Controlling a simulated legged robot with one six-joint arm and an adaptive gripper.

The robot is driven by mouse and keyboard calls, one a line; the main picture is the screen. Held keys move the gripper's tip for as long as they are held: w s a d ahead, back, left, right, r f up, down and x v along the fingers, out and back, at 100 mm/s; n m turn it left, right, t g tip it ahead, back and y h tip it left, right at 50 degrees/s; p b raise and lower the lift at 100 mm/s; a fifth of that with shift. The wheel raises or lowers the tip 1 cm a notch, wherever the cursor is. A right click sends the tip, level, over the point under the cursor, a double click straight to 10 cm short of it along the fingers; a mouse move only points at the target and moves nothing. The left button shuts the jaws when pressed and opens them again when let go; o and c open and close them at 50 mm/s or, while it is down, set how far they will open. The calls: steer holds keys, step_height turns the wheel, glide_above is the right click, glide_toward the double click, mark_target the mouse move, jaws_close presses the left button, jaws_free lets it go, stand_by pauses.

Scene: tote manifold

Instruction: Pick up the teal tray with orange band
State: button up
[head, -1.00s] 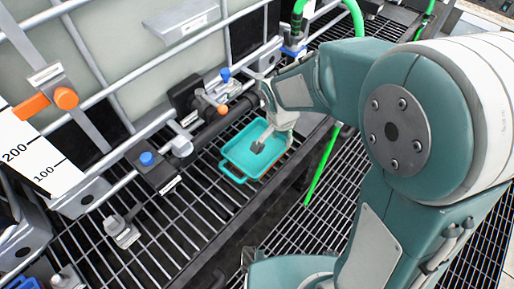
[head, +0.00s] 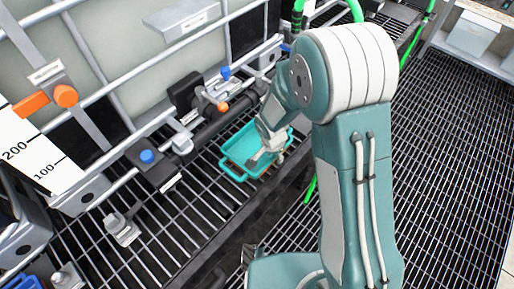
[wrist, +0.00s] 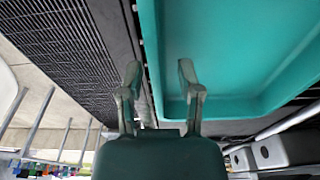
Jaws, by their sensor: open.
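The teal tray (head: 238,147) lies on the grated ledge beside the pipework in the head view. It is shallow, with a loop handle at its near left end; no orange band shows on the sides I see. My gripper (head: 266,161) is over the tray's right side, covering part of it. In the wrist view the tray (wrist: 235,55) fills the upper right. My gripper (wrist: 158,74) is open there, one finger on each side of the line of the tray's wall, one over its inside. I cannot tell whether either finger touches it.
Black pipework with a blue-handled valve (head: 225,73) runs along the tray's far side, in front of a caged tank (head: 110,60). A box with a blue knob (head: 147,157) sits to the left. A green hose (head: 311,189) lies right of the tray. Open grated floor (head: 440,170) extends right.

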steer(key=shift+w+f, duration=0.1)
steer(key=shift+f, duration=0.6)
jaws_close()
